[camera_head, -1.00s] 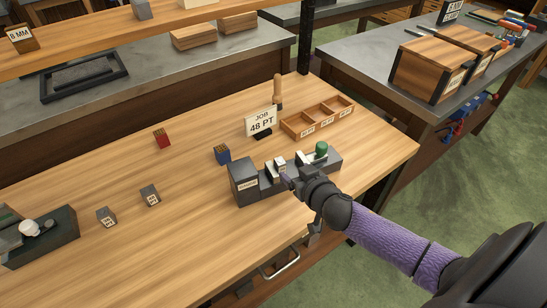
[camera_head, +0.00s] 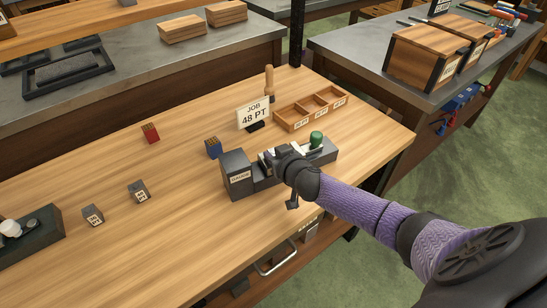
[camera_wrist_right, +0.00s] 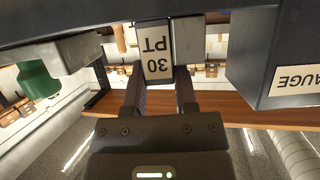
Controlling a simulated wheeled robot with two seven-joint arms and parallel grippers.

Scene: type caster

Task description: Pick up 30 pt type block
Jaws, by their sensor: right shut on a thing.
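The 30 pt type block (camera_wrist_right: 157,55) is dark with a white "30 PT" label, upside down in the right wrist view. My right gripper (camera_wrist_right: 160,82) is shut on it, one finger on each side. In the head view my right gripper (camera_head: 277,158) is over the dark gauge (camera_head: 238,174), between its labelled end block and the green knob (camera_head: 316,137), and largely hides the type block. I cannot tell whether the block still touches the gauge. My left gripper is not in view.
A "JOB 48 PT" sign (camera_head: 253,114) and a wooden three-part tray (camera_head: 277,123) stand behind the gauge.

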